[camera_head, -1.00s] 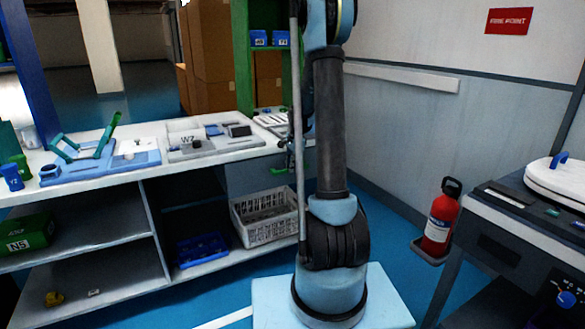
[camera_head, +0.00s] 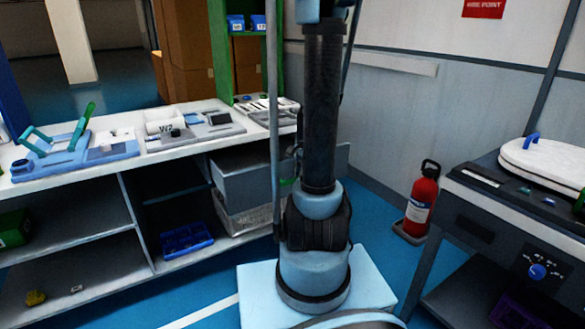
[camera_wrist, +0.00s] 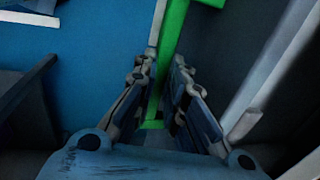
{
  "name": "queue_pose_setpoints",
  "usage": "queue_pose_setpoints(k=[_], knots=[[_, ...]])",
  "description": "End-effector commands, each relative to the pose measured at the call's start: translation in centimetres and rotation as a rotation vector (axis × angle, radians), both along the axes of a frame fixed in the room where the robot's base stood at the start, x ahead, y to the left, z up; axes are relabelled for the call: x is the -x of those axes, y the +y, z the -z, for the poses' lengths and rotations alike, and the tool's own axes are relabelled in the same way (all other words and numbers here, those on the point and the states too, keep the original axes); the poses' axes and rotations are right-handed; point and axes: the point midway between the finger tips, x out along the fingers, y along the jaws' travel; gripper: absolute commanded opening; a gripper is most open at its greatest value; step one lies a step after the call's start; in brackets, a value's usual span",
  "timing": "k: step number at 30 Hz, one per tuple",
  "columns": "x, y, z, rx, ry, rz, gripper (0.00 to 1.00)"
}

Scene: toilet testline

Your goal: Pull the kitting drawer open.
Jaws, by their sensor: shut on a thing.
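The kitting drawer (camera_head: 243,177) is a grey box under the right part of the white workbench. It stands out from the bench front, partly open. Its front panel is partly hidden behind my arm and shows again at the arm's right. A bit of its green handle (camera_head: 287,183) shows left of my arm. In the wrist view the green handle (camera_wrist: 172,35) runs between the fingers of my gripper (camera_wrist: 161,80), which is shut on it. In the head view my gripper is mostly hidden by my arm.
The workbench (camera_head: 70,181) carries fixtures and trays. A white basket (camera_head: 245,219) sits below the drawer, beside a blue bin (camera_head: 187,239). A red fire extinguisher (camera_head: 422,200) stands by the wall. A dark table (camera_head: 500,215) is at the right. Blue floor lies between.

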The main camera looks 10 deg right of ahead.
Motion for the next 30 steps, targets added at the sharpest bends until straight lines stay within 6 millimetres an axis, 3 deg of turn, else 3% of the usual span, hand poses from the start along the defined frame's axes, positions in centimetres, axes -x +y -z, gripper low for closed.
queue_pose_setpoints(k=[3,9,26,27,29,30], knots=[[2.2,-0.7,0.0,-0.001,0.0,0.004,0.0],[4.4,-1.4,0.0,0.0,0.0,0.002,0.0],[5.3,-1.7,0.0,-0.001,0.0,0.0,0.0],[5.3,-1.7,0.0,-0.001,0.0,0.0,0.18],[5.3,-1.7,0.0,0.0,0.0,0.0,0.31],[5.3,-1.7,0.0,0.0,0.0,0.0,0.31]])
